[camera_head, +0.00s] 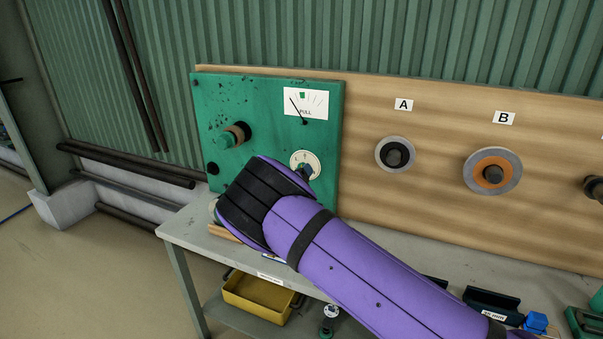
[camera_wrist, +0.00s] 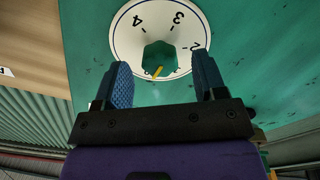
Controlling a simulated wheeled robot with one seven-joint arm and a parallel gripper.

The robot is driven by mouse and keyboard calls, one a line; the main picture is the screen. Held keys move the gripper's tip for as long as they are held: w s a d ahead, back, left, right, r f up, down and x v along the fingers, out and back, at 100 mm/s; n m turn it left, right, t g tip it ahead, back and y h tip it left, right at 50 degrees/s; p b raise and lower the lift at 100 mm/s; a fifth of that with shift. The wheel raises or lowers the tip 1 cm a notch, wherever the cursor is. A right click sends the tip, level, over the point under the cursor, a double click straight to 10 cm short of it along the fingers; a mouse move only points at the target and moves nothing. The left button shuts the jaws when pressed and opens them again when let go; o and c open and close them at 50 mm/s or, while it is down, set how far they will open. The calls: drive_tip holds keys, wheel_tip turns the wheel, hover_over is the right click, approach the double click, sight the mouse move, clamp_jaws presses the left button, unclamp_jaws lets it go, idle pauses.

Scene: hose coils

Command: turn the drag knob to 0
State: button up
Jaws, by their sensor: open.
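The drag knob (camera_wrist: 160,52) is a green faceted knob with a yellow pointer mark, centred on a white dial (camera_wrist: 121,34). The numerals 4, 3 and 2 show on the dial. The yellow mark lies on the knob's lower side in the wrist view; no numeral is readable beside it. My gripper (camera_wrist: 163,70) is open, its two blue pads at the lower left and lower right of the knob, not closed on it. In the head view the dial (camera_head: 297,157) shows on the green panel (camera_head: 262,100), and my purple arm hides most of my gripper.
A PULL gauge (camera_head: 314,103) with its needle leaning left sits above the dial. A spool-like fitting (camera_head: 231,136) sticks out left of it. Discs A (camera_head: 383,154) and B (camera_head: 473,166) are on the wooden board at right. A grey bench (camera_head: 185,230) runs below.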

drive_tip(key=v, duration=0.9)
drive_tip(key=shift+w+d+r, duration=0.1)
drive_tip(key=s+d+r+m+g+h, duration=0.25)
drive_tip(key=d+r+g, duration=0.4)
drive_tip(key=d, duration=0.65)
drive_tip(key=s+d+r+m+g+h, duration=0.1)
drive_tip(key=s+d+r+m+g, duration=0.25)
drive_tip(key=d+r, duration=0.8)
drive_tip(key=s+d+r+g+y, duration=0.2)
drive_tip(key=s+d+r, duration=0.1)
drive_tip(key=s+d, duration=0.4)
drive_tip(key=s+d+r+g+y, duration=0.2)
drive_tip(key=s+d+r, duration=0.1)
drive_tip(key=s+d, duration=0.4)
drive_tip(key=s+r+n+t+y, duration=0.1)
drive_tip(key=s+r+y, duration=0.1)
drive_tip(key=s, duration=1.2)
drive_tip(key=s+r+n+t+y, duration=0.1)
drive_tip(key=s+r+y, duration=0.2)
drive_tip(key=s, duration=1.1)
drive_tip(key=shift+d+n+y, duration=0.35)
drive_tip(key=shift+d+n, duration=0.05)
